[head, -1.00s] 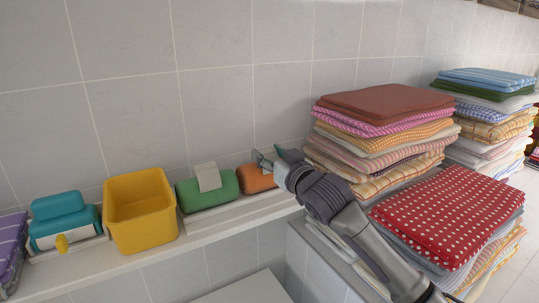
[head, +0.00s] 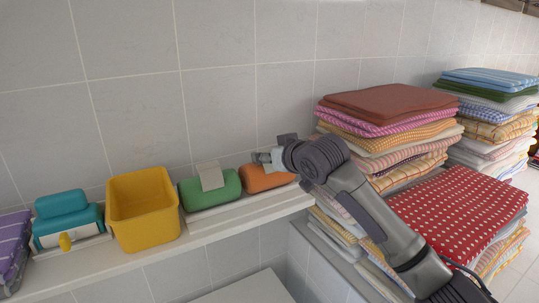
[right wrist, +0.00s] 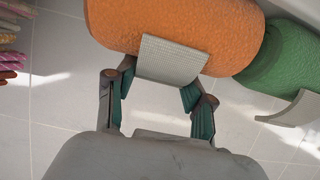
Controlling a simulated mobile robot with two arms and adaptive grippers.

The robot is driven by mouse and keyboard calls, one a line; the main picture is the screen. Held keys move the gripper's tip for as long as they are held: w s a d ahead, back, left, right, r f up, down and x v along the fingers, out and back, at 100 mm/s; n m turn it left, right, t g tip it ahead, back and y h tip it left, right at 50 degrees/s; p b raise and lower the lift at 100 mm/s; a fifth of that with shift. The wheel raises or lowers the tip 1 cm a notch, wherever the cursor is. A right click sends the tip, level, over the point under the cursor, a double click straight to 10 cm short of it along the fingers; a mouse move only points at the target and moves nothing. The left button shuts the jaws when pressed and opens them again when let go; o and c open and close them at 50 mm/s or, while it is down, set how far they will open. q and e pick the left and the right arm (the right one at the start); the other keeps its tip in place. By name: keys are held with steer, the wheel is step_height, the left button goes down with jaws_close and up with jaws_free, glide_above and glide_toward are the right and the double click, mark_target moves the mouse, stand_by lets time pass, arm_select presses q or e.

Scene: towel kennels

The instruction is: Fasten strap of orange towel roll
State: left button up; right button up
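The orange towel roll (head: 266,178) lies on the wall shelf, right of the green roll; it also shows at the top of the right wrist view (right wrist: 175,25). Its pale grey strap (right wrist: 172,60) hangs over the roll's side, with its lower end standing off the surface. My right gripper (right wrist: 158,78) is at this flap, its two teal-padded fingers apart, one at each side of the strap's end. Whether they touch it I cannot tell. In the head view my right gripper (head: 267,158) is just above the orange roll, partly hidden by its own wrist. My left gripper is not in view.
The green roll (head: 212,191) has a raised strap (head: 210,176). Folded towel stacks (head: 390,104) stand close on the right.

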steer(key=o, duration=0.3)
steer(key=shift+o, duration=0.2)
steer(key=v, duration=1.2)
